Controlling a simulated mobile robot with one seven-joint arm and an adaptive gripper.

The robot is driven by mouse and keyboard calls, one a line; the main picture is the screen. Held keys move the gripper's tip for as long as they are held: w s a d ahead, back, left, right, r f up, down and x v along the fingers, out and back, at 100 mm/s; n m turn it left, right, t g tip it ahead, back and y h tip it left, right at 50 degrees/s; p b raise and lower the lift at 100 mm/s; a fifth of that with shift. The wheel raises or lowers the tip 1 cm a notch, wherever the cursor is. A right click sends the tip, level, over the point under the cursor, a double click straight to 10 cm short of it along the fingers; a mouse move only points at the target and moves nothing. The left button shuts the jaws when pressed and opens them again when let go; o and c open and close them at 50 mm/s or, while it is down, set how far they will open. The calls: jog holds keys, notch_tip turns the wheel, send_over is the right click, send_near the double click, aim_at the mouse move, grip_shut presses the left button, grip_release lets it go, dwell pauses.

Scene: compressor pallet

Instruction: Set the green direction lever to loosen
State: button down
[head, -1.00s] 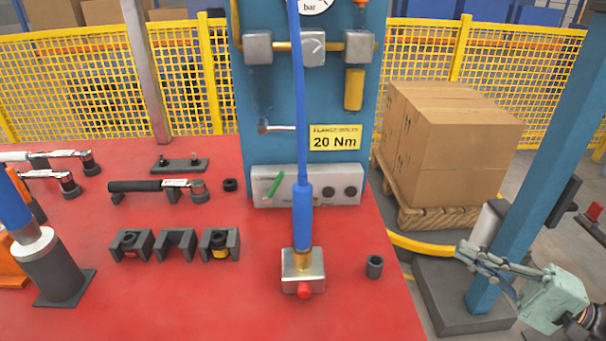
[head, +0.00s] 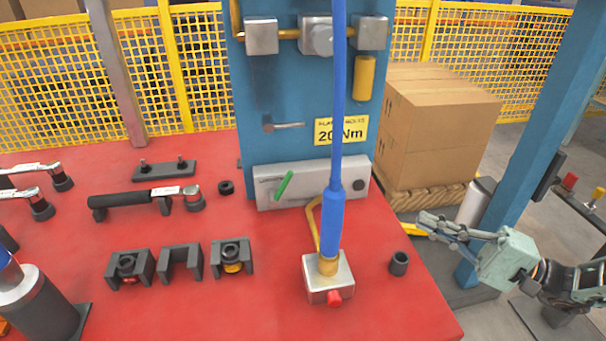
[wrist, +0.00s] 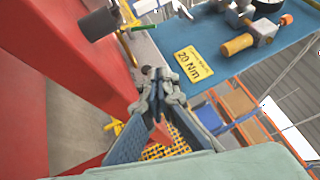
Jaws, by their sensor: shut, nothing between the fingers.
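The green direction lever (head: 284,186) is on the left part of a grey plate (head: 308,192) at the foot of the blue panel. It is tilted, its upper end to the right. In the wrist view a small green piece (wrist: 137,27) shows at the top, partly hidden beside a dark cylinder. My gripper (head: 424,222) is at the right of the head view, past the table's right edge and well apart from the lever. In the wrist view its fingers (wrist: 160,80) are together with nothing between them.
A blue hose (head: 334,225) hangs in front of the plate, ending at a metal block (head: 328,284) on the red table. A black socket (head: 398,263) stands near the right edge. A blue post (head: 520,140) rises behind my gripper. Cartons (head: 435,125) stand behind.

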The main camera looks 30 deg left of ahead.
jog(key=b, duration=0.4)
send_near(293, 171)
jog(key=w+a, duration=0.1)
jog(key=a, duration=0.1)
jog(key=w+a, duration=0.2)
jog(key=shift+w+a+f, duration=0.15)
jog(key=shift+w+a, duration=0.15)
jog(key=shift+s+a+r, duration=0.2)
jog(key=shift+s+a, duration=0.1)
jog(key=shift+s, duration=0.2)
jog(key=shift+s+a+r, duration=0.2)
jog(key=shift+s+a, duration=0.15)
jog(key=shift+s, duration=0.1)
jog(key=shift+s+a+r+b, duration=0.2)
jog(key=shift+s+a+b, duration=0.1)
jog(key=shift+s+a, duration=0.15)
jog(key=shift+s+a+r+n+h+p, duration=0.5)
jog(key=shift+s+r+n+h+p, duration=0.25)
jog(key=shift+p, duration=0.3)
jog(key=shift+w+f, duration=0.1)
jog(key=shift+f, duration=0.05)
